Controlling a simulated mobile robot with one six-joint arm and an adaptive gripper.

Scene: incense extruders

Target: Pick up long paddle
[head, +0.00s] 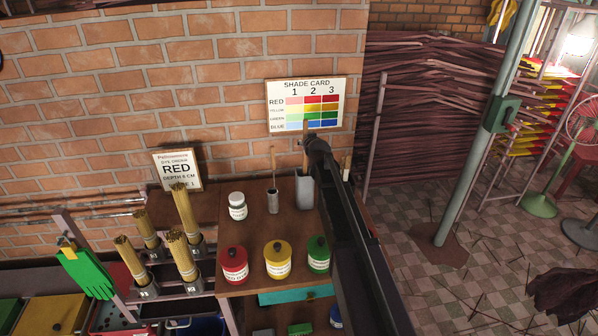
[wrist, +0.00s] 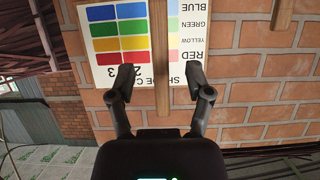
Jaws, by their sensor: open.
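The long paddle (head: 306,142) is a thin wooden stick standing upright in a grey square holder (head: 306,190) on the brown wooden cabinet top. My gripper (head: 318,146) is at its upper part, in front of the brick wall. In the wrist view, which is upside down, the paddle (wrist: 160,45) runs between the two black fingers of my open gripper (wrist: 160,80). A gap shows on each side of it.
A shorter stick (head: 273,165) stands in a grey cup (head: 273,201) to the left. Red (head: 235,265), yellow (head: 278,261) and green (head: 318,256) jars and a white jar (head: 237,207) share the cabinet top. The shade card (head: 306,104) hangs behind the paddle.

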